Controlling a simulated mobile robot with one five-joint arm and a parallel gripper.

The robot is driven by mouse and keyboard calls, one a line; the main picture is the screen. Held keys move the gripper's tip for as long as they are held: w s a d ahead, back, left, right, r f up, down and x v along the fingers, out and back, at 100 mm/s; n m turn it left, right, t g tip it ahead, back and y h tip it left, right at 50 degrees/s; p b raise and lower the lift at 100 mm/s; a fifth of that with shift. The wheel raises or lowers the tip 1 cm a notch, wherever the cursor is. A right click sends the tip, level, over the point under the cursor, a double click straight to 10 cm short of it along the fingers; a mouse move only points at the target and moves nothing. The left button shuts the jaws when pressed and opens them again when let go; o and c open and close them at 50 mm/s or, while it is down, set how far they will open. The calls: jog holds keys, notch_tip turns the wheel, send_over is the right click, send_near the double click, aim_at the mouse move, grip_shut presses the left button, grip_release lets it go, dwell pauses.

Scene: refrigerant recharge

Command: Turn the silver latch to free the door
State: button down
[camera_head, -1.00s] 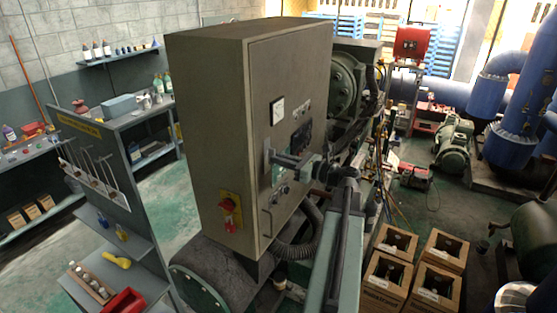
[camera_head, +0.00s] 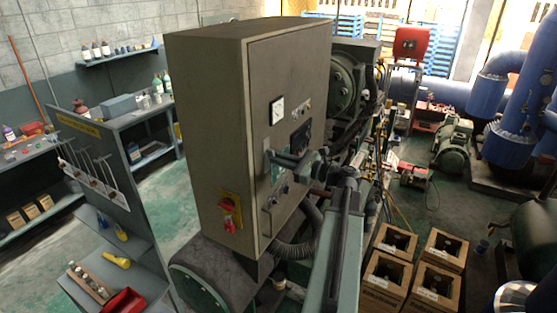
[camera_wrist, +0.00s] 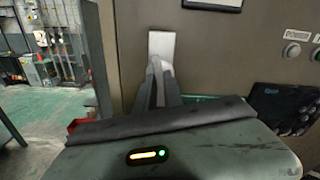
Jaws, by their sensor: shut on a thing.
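The silver latch (camera_wrist: 161,46) is a pale upright plate on the front of the tan cabinet door (camera_wrist: 240,50). In the head view the door (camera_head: 290,85) lies flush with the cabinet. My gripper (camera_wrist: 158,66) has its two dark fingers close together at the latch's lower part, shut on it. The fingers hide that part of the latch. In the head view my gripper (camera_head: 270,155) reaches the door from the right, at mid height. The latch is small and partly covered there.
A red rotary switch on a yellow plate (camera_head: 231,211) is on the cabinet's side. A bar handle (camera_head: 266,221) is low on the door. Cardboard boxes (camera_head: 389,283) stand on the floor to the right. A shelf stand (camera_head: 85,150) is left, with green floor between.

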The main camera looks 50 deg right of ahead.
jog(key=shift+n, duration=0.7)
jog(key=n, duration=0.8)
jog(key=shift+n, duration=0.4)
